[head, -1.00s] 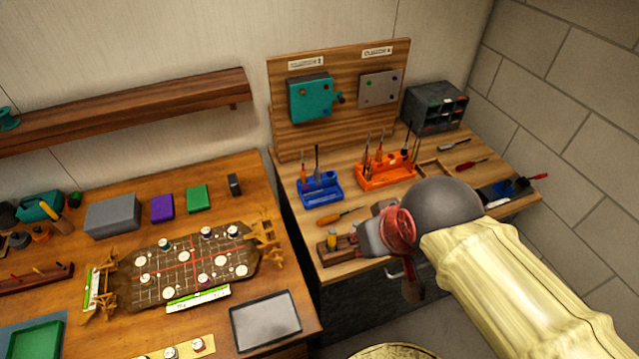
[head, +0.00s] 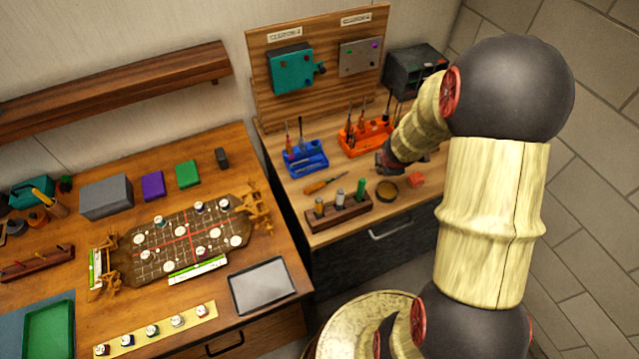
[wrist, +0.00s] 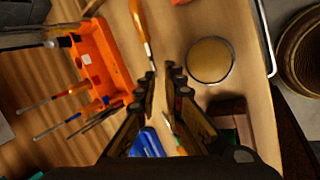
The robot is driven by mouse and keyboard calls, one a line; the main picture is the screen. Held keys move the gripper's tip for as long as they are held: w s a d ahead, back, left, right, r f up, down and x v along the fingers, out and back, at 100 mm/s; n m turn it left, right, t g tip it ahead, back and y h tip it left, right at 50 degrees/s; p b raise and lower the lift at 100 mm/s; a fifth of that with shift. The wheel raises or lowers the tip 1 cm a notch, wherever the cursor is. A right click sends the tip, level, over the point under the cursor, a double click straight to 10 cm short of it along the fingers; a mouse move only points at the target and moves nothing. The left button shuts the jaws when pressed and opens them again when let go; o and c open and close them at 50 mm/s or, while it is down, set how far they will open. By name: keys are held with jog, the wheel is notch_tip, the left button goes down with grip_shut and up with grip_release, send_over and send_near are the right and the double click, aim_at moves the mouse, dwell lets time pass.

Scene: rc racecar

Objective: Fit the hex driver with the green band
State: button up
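My gripper (wrist: 162,82) is open and empty over the right bench in the wrist view. In the head view its dark end (head: 384,162) is partly hidden by my arm. A dark wooden block (head: 325,222) at the bench front holds several upright pieces, including a green one (head: 361,188). It also shows in the wrist view (wrist: 228,106), right of my fingers. An orange rack (wrist: 100,60) holding several thin tools is left of my fingers. A blue rack (head: 312,162) holds more. I cannot make out a green band on any racked tool.
An orange-handled screwdriver (head: 318,186) lies between blue rack and block. A round dish (wrist: 210,60) and a red piece (head: 416,180) are nearby. A backboard (head: 330,85) with two mounted boxes stands behind. The left bench carries a board (head: 140,265) and tray (head: 262,286).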

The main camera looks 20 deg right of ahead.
aim_at(347, 173)
jog(key=w+a+n+y, duration=0.1)
jog(key=a+n, duration=0.1)
jog(key=w+a+n+y, duration=0.1)
jog(key=a, duration=0.2)
jog(key=w+a+n+y, duration=0.1)
jog(key=a+n, duration=0.1)
jog(key=shift+a+f+n+t+y, duration=0.1)
jog(key=shift+a+n+t+y, duration=0.2)
jog(key=shift+t+y, duration=0.1)
jog(key=shift+a+f, duration=0.1)
jog(key=shift+f, duration=0.1)
jog(key=shift+b+x, duration=1.85)
jog(key=shift+x, duration=1.75)
jog(key=shift+w, duration=0.15)
jog(key=shift+c, duration=0.4)
grip_shut()
